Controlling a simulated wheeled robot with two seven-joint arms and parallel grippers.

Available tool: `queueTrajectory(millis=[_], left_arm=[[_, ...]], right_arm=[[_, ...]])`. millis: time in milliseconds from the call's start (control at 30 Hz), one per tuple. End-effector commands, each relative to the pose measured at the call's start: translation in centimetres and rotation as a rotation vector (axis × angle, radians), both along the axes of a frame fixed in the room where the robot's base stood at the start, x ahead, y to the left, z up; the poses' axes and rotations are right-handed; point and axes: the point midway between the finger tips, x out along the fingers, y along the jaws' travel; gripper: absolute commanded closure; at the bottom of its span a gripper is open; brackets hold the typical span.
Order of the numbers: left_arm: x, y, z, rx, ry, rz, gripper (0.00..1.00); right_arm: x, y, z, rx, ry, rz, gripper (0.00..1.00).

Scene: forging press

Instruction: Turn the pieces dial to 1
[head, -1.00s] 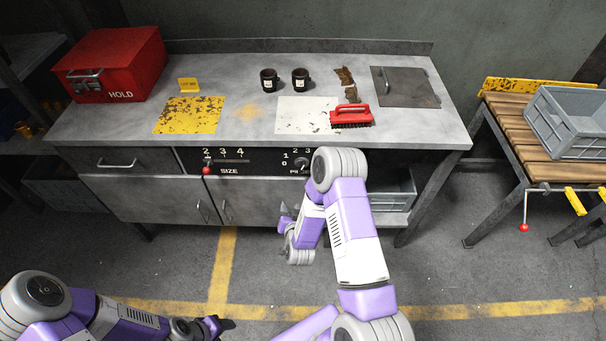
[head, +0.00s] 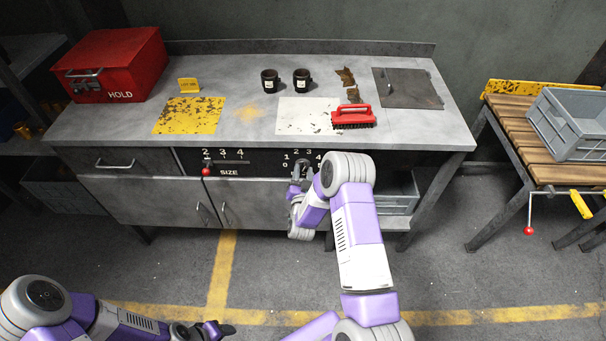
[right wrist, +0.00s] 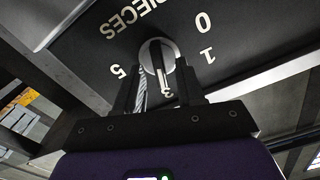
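The pieces dial (right wrist: 157,56) is a round grey knob on the dark panel. In the right wrist view it lies between the fingertips, with the word PIECES and the digits 0, 1, 3 and 5 around it. A pale line on it points towards the 3; other digits are hidden. My right gripper (right wrist: 158,72) is open, a finger on either side of the knob; I cannot tell whether they touch it. In the head view my right gripper (head: 301,172) largely covers the dial. My left gripper (head: 217,329) is low at the left, far from the panel, its opening unclear.
The size slider with a red knob (head: 206,172) is left of the dial on the same panel. The bench top (head: 250,138) above carries a red brush (head: 353,117), two dark mugs and a red box (head: 116,66). A grey bin (head: 397,197) is under the bench at the right.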

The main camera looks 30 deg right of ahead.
Motion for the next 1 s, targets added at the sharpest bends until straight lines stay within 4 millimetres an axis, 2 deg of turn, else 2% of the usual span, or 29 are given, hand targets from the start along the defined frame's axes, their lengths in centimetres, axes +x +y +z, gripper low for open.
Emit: queueTrajectory(millis=[233, 400, 467, 500, 1000], left_arm=[[0.00, 0.00, 0.01, 0.000, 0.000, 0.000, 0.44], [0.00, 0.00, 0.01, 0.000, 0.000, 0.000, 0.44], [0.00, 0.00, 0.01, 0.000, 0.000, 0.000, 0.44], [0.00, 0.00, 0.01, 0.000, 0.000, 0.000, 0.44], [0.00, 0.00, -0.31, 0.000, 0.000, 0.000, 0.44]], right_arm=[[0.07, -0.02, 0.02, 0.000, 0.001, 0.000, 0.63], [0.06, -0.02, 0.01, 0.000, 0.001, 0.000, 0.89], [0.05, -0.01, 0.01, 0.000, 0.001, 0.000, 0.98], [0.05, -0.01, 0.01, 0.000, 0.001, 0.000, 1.00], [0.10, 0.10, -0.03, -0.076, 0.048, 0.001, 1.00]])
